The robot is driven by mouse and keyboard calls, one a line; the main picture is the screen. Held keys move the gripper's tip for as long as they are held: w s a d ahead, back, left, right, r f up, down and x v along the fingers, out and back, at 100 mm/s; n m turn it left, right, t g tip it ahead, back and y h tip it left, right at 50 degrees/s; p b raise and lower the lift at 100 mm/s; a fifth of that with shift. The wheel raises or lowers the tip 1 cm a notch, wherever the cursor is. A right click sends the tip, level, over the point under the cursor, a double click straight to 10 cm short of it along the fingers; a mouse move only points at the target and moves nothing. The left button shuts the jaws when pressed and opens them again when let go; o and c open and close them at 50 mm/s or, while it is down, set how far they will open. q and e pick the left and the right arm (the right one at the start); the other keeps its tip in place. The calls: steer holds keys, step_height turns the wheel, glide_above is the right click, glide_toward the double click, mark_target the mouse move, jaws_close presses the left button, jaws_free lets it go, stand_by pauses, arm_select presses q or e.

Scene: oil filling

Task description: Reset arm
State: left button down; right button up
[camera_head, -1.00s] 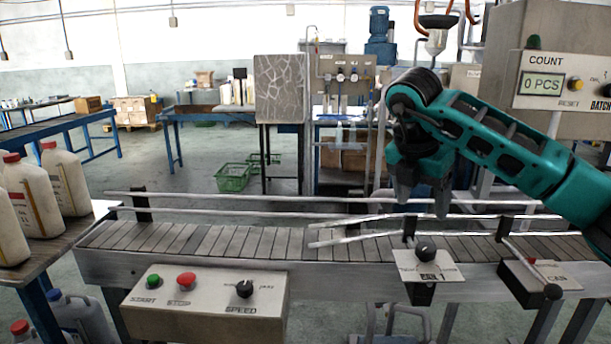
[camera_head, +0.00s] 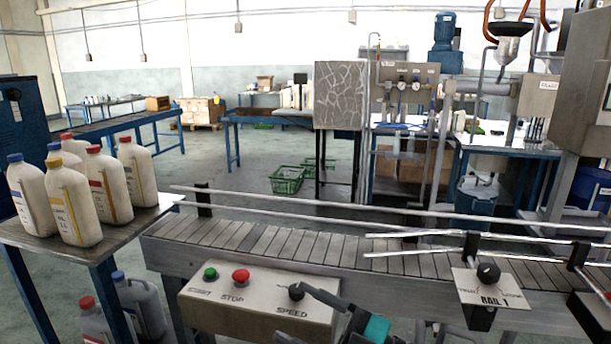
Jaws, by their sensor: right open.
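My right gripper (camera_head: 335,313) shows at the bottom edge, partly cut off, with dark fingers and a teal part. It is open, and I see nothing held in it. It overlaps the lower right of the control box (camera_head: 257,312) in the picture; I cannot tell whether they touch. The box has a green button (camera_head: 210,273), a red stop button (camera_head: 240,275) and a black speed knob (camera_head: 296,291). One finger shows close to the knob. My left gripper is not in view.
The conveyor (camera_head: 300,243) with metal rails crosses the middle. Several capped bottles (camera_head: 75,205) stand on a side table (camera_head: 30,232) at left, with more containers below it. A rail knob panel (camera_head: 487,288) is at right. Green crates (camera_head: 287,180) lie on the floor behind.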

steer(key=s+d+f+m+t+h, duration=0.3)
steer(key=d+f+m+h, duration=0.4)
steer(key=f, duration=0.4)
steer(key=s+d+f+m+t+h, duration=0.3)
steer(key=d+f+m+h, duration=0.5)
steer(key=f+m, duration=0.3)
steer(key=shift+s+d+f+m+h, duration=0.25)
steer(key=shift+s+m+h, duration=0.3)
steer(key=shift+h, duration=0.25)
steer(key=s+f+g, duration=0.1)
steer(key=s, duration=0.1)
steer(key=s+d+f+m+g+h, duration=0.1)
steer(key=s+f, duration=0.1)
steer(key=s+d+f, duration=0.1)
steer(key=s+f, duration=0.1)
steer(key=shift+f+g, duration=0.15)
steer(key=shift+g, duration=0.25)
steer(key=shift+c, duration=0.2)
